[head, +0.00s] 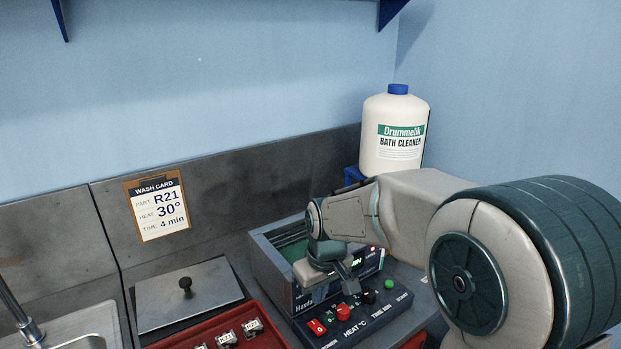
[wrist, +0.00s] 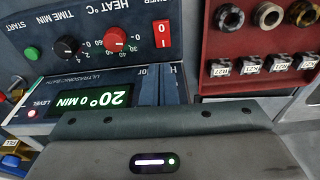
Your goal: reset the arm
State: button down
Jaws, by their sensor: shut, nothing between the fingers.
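My gripper (head: 350,287) is shut and empty in the head view. It hangs just above the front control panel of the ultrasonic bath (head: 268,262), beside the red heat knob. My arm reaches in from the right and hides part of the bath. In the wrist view the panel appears upside down, with a red heat knob (wrist: 116,40), a black time knob (wrist: 67,46), a green button (wrist: 32,53) and a red power switch (wrist: 162,33). The lit display (wrist: 92,101) reads 20° 0 MIN.
A red tray (head: 183,338) holding small tagged parts stands left of the bath. A metal lid (head: 215,283) with a black knob lies behind it. A white cleaner bottle (head: 388,140) stands behind the bath. A wash card (head: 157,208) reads R21, 30°, 4 min. A sink (head: 88,330) is at far left.

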jog(key=s+d+r+m+t, duration=0.1)
jog(key=s+d+r+m, duration=0.1)
jog(key=s+d, duration=0.4)
jog(key=s+d+r+m, duration=0.2)
jog(key=s+d+m, duration=0.2)
jog(key=s+d, duration=0.3)
jog(key=s, duration=0.5)
jog(key=shift+s+r+t+h, duration=0.25)
jog(key=shift+r+t+h, duration=0.15)
